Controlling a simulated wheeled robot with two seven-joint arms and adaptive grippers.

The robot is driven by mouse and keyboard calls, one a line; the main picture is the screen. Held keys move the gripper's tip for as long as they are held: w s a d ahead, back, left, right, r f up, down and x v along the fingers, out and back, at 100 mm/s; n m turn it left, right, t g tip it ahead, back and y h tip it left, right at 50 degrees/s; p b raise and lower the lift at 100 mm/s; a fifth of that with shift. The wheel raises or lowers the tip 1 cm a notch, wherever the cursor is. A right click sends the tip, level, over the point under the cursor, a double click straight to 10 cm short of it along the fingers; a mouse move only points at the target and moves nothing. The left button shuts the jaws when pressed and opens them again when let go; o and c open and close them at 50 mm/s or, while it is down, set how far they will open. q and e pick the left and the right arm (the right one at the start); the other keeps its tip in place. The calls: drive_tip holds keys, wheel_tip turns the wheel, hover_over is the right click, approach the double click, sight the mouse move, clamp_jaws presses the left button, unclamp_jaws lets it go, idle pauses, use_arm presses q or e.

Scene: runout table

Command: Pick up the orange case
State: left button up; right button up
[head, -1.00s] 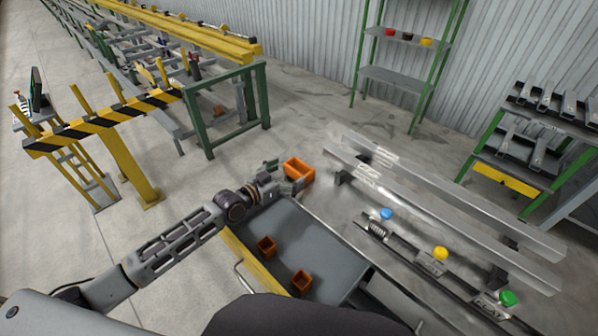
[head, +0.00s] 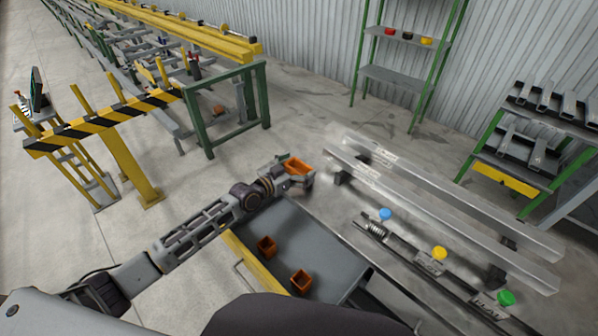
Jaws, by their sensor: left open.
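The orange case (head: 299,164) is an open-topped box at the near left end of the metal table (head: 325,207). My left gripper (head: 296,173) is at the case with its jaws open. Its fingers overlap the case's near and left sides and hide part of them. I cannot tell whether they touch it. My right gripper is not in view.
On the table are long metal bars (head: 440,205) and blue (head: 385,214), yellow (head: 439,253) and green (head: 506,298) caps. Floor beyond the case is clear.

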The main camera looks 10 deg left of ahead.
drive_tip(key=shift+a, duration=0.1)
use_arm(q)
drive_tip(key=shift+c, duration=0.3)
drive_tip(key=c, duration=0.7)
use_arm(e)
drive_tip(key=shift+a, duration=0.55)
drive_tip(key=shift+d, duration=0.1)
use_arm(q)
drive_tip(key=shift+r, duration=0.75)
wheel_tip(320, 180, up, 9)
drive_tip(key=shift+f, duration=0.2)
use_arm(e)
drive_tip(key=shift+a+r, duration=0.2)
